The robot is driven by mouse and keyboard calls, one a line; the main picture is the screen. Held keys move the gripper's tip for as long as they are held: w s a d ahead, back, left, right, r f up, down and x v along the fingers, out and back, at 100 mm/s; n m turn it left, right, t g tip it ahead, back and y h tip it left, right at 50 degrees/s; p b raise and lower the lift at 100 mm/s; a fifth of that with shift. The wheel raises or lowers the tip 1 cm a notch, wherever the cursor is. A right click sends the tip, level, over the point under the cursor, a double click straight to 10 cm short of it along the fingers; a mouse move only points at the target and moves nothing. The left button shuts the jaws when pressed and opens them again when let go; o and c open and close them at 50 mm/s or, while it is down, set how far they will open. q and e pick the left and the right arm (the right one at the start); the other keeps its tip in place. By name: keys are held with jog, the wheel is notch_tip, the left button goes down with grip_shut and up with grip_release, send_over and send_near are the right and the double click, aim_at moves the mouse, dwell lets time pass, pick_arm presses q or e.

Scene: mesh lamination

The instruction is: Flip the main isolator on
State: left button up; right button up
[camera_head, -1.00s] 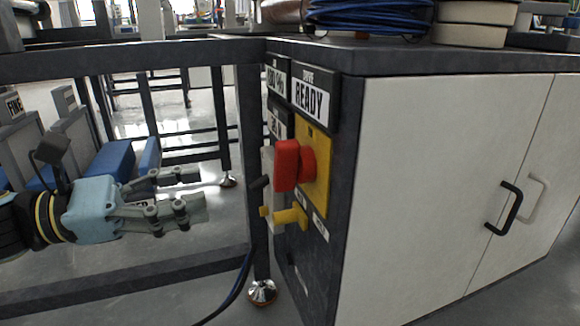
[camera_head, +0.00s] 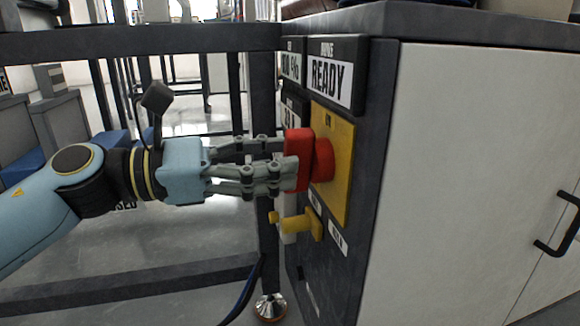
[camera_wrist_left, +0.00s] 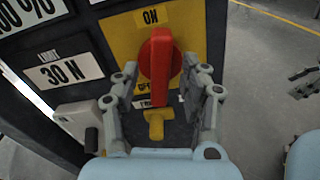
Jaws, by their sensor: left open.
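The main isolator is a red rotary handle (camera_head: 298,160) on a yellow plate (camera_head: 341,190), on the cabinet's dark side panel. In the left wrist view the handle (camera_wrist_left: 161,70) stands upright in the picture, with an ON label above it and an OFF label near its lower part. My left gripper (camera_head: 284,164) is right at the handle, fingers pointing at the panel. In the left wrist view its open fingers (camera_wrist_left: 163,86) lie on either side of the handle; contact cannot be told. My right gripper (camera_wrist_left: 306,82) shows only partly at the right edge of that view.
A yellow knob (camera_head: 296,224) sits just below the handle. A READY sign (camera_head: 330,80) is above it, and a 30 N sign (camera_wrist_left: 63,71) beside it. The dark bench frame (camera_head: 268,110) stands close behind my left gripper. White cabinet doors (camera_head: 470,170) lie to the right.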

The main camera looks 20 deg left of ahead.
aim_at(305, 162)
pick_arm(q)
jog(key=shift+x, duration=1.2)
grip_shut()
